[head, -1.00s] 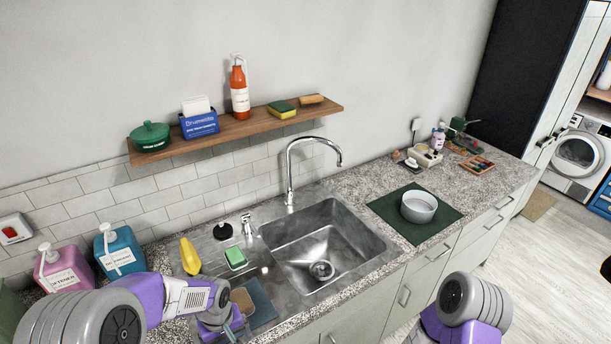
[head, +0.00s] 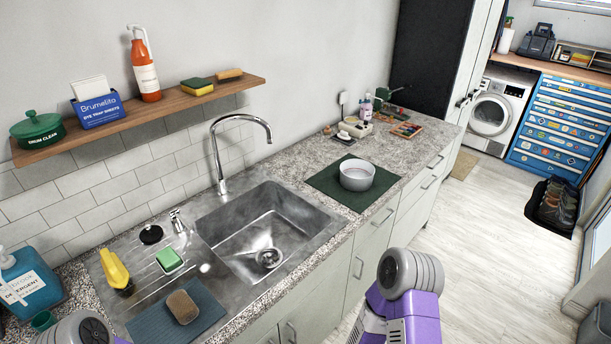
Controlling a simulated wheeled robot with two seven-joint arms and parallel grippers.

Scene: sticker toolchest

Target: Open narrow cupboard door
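A tall narrow cupboard (head: 433,50) stands past the far end of the counter. Its side is black and its pale front (head: 474,55) is seen at a steep angle. Dark handles (head: 463,101) sit on that front, which looks shut. Pale base cupboard doors (head: 373,240) with metal handles run under the counter and also look shut. The frame does not settle which door is the narrow one. My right arm (head: 405,295) shows at the bottom centre and a bit of my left arm (head: 80,330) at the bottom left. Neither gripper is in view.
The counter carries a sink (head: 262,235), a bowl (head: 357,174) on a green mat, and a detergent jug (head: 28,285). A washing machine (head: 493,113), a blue drawer chest (head: 560,120) and a shoe tray (head: 552,208) are beyond. The floor (head: 470,240) between is open.

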